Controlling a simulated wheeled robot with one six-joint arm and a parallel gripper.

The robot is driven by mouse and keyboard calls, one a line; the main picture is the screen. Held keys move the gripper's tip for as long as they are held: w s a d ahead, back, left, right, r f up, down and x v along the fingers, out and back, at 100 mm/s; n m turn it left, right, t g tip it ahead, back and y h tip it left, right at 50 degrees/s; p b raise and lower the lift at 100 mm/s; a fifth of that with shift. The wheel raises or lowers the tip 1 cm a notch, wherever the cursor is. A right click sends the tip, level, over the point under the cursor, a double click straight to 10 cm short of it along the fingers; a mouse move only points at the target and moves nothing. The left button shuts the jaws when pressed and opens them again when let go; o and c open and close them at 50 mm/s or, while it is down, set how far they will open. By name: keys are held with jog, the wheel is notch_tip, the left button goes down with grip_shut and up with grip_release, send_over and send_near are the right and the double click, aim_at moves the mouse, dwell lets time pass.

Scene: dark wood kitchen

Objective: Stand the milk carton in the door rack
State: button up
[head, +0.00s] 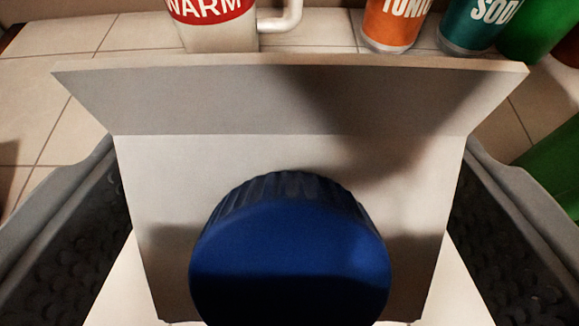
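The milk carton (285,152) fills the middle of the head view. I see its pale, folded gable top with a round, ridged blue cap (290,255) facing me. Its lower body is out of the picture or hidden. My gripper (290,185) straddles it, with one grey finger with a dark textured pad on each side. Both fingers look very close to the carton's sides. The pad contact is hidden, so I cannot tell if they press on it. The door rack is not in this view.
A beige tiled surface (65,88) lies around and behind the carton. A white mug marked WARM (215,30) stands behind it. An orange TONIC can (392,25) and a teal SODA can (475,25) stand at the back right. Green objects (535,30) crowd the right edge.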

dwell(0.3)
jog(key=shift+s+r, duration=0.15)
jog(key=shift+r, duration=0.05)
jog(key=v, duration=1.1)
jog(key=shift+s, duration=0.3)
jog(key=shift+s+r, duration=0.1)
jog(key=shift+r, duration=0.1)
